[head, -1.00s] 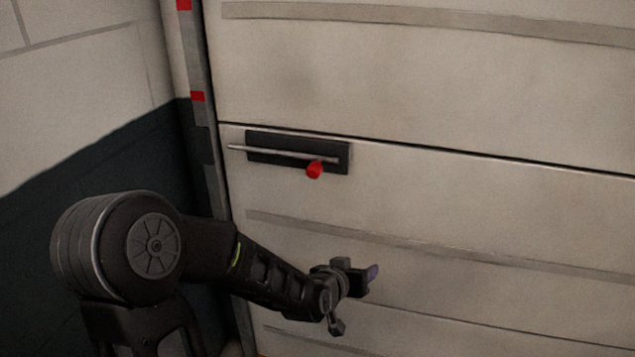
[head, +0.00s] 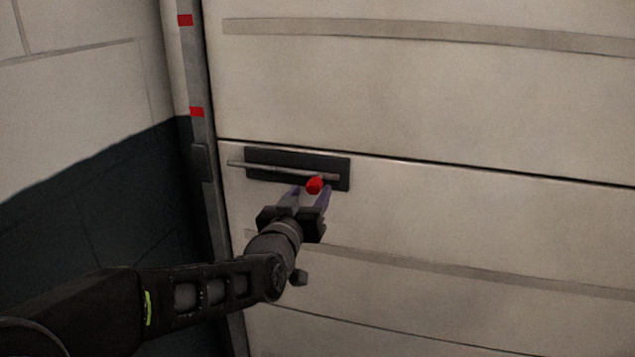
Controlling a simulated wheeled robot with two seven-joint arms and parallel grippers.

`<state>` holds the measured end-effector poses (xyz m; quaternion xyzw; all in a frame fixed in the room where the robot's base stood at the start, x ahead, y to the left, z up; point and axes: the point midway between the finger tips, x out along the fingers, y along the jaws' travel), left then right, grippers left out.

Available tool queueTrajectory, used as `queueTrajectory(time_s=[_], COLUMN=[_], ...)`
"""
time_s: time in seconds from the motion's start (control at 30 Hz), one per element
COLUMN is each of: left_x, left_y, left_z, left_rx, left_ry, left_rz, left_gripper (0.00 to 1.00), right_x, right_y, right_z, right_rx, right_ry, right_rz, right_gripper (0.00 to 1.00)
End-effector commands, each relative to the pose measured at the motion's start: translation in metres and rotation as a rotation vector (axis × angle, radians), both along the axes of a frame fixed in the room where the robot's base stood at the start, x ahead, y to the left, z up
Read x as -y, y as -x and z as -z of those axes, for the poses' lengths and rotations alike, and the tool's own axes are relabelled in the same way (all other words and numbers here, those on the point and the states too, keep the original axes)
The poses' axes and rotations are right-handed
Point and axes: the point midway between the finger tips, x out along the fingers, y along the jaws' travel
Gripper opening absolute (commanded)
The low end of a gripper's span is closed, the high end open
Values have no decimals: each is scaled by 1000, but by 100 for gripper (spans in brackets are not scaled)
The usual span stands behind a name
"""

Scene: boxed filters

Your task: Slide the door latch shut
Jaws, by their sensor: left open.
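The door latch is a thin metal rod (head: 270,168) on a dark plate (head: 335,166), fixed to the pale panelled door (head: 430,210). A red knob (head: 315,185) sits near the rod's right end. The rod's left end reaches a little past the plate's left edge, short of the door frame. My left gripper (head: 311,197) is open just below the plate, its purplish fingertips pointing up on either side of the red knob. I cannot tell whether the fingers touch the knob. My right gripper is not in view.
The grey door frame (head: 202,190) with red marks runs down the left of the door, with a small dark catch (head: 200,162) level with the latch. A wall, pale above and dark below, stands at the left. The door face right of the latch is clear.

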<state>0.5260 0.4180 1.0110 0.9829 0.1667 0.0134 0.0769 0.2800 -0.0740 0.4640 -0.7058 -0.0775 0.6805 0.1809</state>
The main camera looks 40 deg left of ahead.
Motion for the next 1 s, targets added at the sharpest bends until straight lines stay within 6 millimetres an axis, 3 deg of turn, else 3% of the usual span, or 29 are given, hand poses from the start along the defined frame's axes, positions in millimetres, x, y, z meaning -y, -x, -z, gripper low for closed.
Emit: queueTrajectory(time_s=[0.2, 0.4, 0.73, 1.0], left_x=[-11, -19, -20, -20], left_y=[-33, -55, -58, -58], left_z=[1, 0, 0, 0], left_rx=[-3, -1, 0, -1], left_ry=[1, 0, 0, 0], left_rz=[1, 1, 0, 0], left_gripper=[51, 51, 51, 28], right_x=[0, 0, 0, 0], right_y=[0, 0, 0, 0], right_z=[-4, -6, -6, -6], right_rx=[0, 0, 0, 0], right_ry=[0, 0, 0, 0], right_rz=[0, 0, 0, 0], right_gripper=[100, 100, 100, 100])
